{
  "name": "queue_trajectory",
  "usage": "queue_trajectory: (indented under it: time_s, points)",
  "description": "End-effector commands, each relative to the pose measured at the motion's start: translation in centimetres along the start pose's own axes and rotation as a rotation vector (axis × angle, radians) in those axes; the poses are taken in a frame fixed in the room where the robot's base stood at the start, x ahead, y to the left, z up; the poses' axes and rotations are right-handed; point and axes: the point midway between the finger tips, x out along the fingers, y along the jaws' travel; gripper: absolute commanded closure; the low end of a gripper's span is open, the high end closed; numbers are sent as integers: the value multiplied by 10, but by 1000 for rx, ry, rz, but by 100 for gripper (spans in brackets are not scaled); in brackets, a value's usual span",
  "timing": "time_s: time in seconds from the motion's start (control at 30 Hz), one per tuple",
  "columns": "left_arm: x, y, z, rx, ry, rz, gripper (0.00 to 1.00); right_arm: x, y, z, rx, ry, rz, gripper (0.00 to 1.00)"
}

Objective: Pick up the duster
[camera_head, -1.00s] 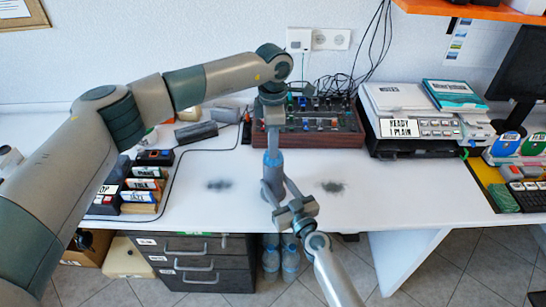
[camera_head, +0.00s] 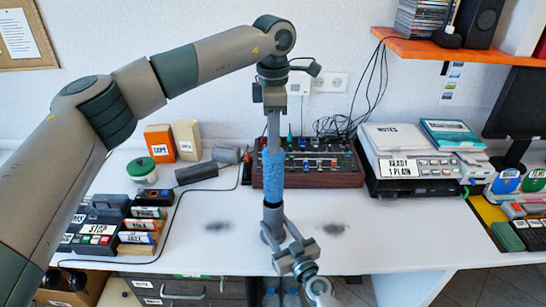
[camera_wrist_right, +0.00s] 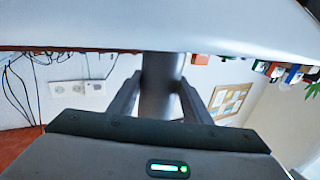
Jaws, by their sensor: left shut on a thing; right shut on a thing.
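The duster (camera_head: 273,176) has a fluffy blue head and a grey handle. It stands nearly upright in the air between my two grippers in the head view. My left gripper (camera_head: 272,108) is shut on its upper grey end. My right gripper (camera_head: 272,222) is shut around its lower end, below the blue part. In the right wrist view a grey cylinder (camera_wrist_right: 161,85) stands between the two fingers of my right gripper (camera_wrist_right: 160,100); the blue head is not seen there.
A white desk (camera_head: 220,252) has two dark dusty patches (camera_head: 217,226). Behind the duster stands a wooden-sided mixer (camera_head: 325,164). A printer (camera_head: 410,168) is at right. A labelled box rack (camera_head: 140,228) and a jar (camera_head: 142,170) are at left. An orange shelf (camera_head: 450,48) hangs upper right.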

Motion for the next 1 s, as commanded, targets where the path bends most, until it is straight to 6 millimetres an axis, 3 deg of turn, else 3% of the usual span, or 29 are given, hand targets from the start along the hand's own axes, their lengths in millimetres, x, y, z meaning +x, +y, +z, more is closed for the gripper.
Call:
queue_trajectory:
  time_s: [0.23,0.73,0.77,0.83,1.0]
  points:
    - [-23,0,0,0,1,0,100,0,0,0,0,-1,0,79]
    - [-25,0,0,0,0,0,100,0,0,0,0,0,0,79]
    - [-25,0,0,0,0,0,100,0,0,0,0,0,0,51]
    - [-25,0,0,0,0,0,100,0,0,0,0,0,0,34]
    - [-25,0,0,0,0,0,100,0,0,0,0,0,0,34]
